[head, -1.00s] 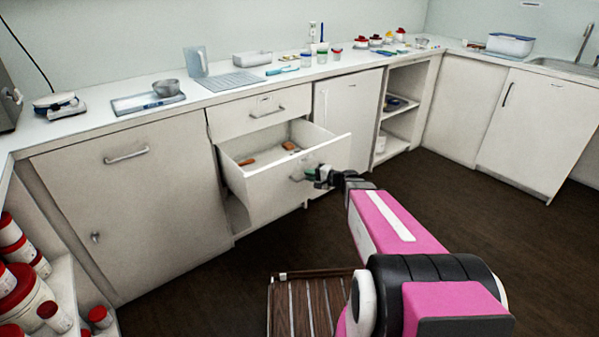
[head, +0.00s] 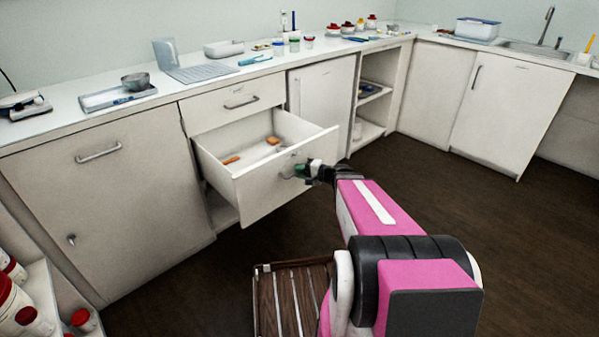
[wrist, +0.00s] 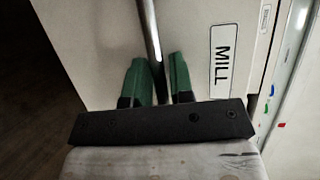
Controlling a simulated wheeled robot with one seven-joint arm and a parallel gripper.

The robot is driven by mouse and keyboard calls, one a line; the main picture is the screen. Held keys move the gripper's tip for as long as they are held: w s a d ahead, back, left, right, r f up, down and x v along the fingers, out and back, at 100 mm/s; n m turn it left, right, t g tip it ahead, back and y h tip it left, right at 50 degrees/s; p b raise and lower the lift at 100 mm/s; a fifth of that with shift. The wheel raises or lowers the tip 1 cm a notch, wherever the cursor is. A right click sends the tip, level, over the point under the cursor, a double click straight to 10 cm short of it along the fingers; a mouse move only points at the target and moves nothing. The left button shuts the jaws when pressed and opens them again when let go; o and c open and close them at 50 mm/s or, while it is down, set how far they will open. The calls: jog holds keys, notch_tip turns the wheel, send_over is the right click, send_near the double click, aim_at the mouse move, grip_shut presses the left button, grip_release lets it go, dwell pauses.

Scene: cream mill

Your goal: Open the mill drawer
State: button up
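The mill drawer (head: 257,193) is pulled well out from the cabinet, below a closed upper drawer (head: 215,110). Two orange-brown items (head: 232,160) lie inside it. My gripper (head: 301,170) is at the drawer's front. A white label (wrist: 224,55) reading MILL is on the drawer front to the right of the handle. Part of the handle is hidden by the fingers.
A closed cabinet door (head: 110,205) is left of the drawer and a white door (head: 322,100) is right of it. Small jars and a laptop-like grey item (head: 205,73) stand on the counter. Dark floor (head: 420,190) is clear to the right.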

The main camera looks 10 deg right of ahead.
jog(key=shift+o, duration=0.8)
jog(key=v, duration=1)
jog(key=shift+s+d, duration=0.2)
jog(key=shift+d, duration=0.15)
jog(key=shift+a, duration=0.1)
jog(key=s+a+f+n+g+h, duration=0.4)
jog(key=s+n+g+h, duration=0.3)
jog(key=h, duration=0.6)
jog(key=s+a+g, duration=0.1)
jog(key=s, duration=0.1)
jog(key=shift+s+a+f+g, duration=0.15)
jog(key=shift+s+f+g, duration=0.15)
jog(key=shift+f, duration=0.1)
